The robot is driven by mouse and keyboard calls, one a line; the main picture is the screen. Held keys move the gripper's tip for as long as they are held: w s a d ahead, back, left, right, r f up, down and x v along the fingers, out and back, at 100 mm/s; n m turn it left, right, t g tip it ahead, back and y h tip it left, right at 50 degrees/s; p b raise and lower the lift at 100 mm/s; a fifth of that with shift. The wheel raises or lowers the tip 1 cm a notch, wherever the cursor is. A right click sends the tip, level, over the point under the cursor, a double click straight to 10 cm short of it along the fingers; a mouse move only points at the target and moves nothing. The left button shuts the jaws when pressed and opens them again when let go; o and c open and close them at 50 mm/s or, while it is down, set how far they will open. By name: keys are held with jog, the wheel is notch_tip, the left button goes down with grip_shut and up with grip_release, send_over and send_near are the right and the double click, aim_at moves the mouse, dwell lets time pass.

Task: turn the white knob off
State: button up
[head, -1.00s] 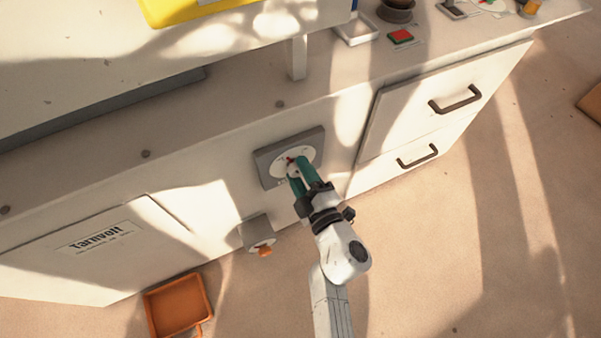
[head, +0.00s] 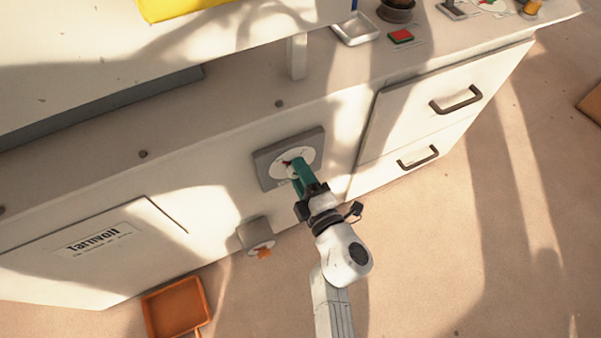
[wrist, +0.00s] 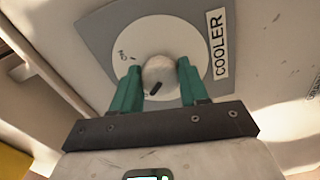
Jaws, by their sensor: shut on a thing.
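The white knob (wrist: 158,72) is round, with a dark mark on its lower edge in the wrist view. It sits on a white dial (wrist: 125,35) with an "ON" mark at its left and a "COOLER" label (wrist: 218,45) at the right. In the head view the dial (head: 283,163) is on a grey plate on the cabinet front. My gripper (head: 300,166) has green fingers, which also show in the wrist view (wrist: 159,80), one on each side of the knob and shut on it. In the head view the fingers hide most of the knob.
Drawers with dark handles (head: 456,99) are to the right. An orange tray (head: 205,308) lies on the floor. The counter above holds a white tray (head: 373,33) and a red-and-green block (head: 401,36).

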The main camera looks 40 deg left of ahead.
jog(key=shift+f, duration=0.1)
jog(key=o, duration=1)
jog(key=shift+o, duration=0.2)
jog(key=p+v, duration=0.4)
jog(key=v, duration=0.7)
jog(key=shift+w, duration=0.1)
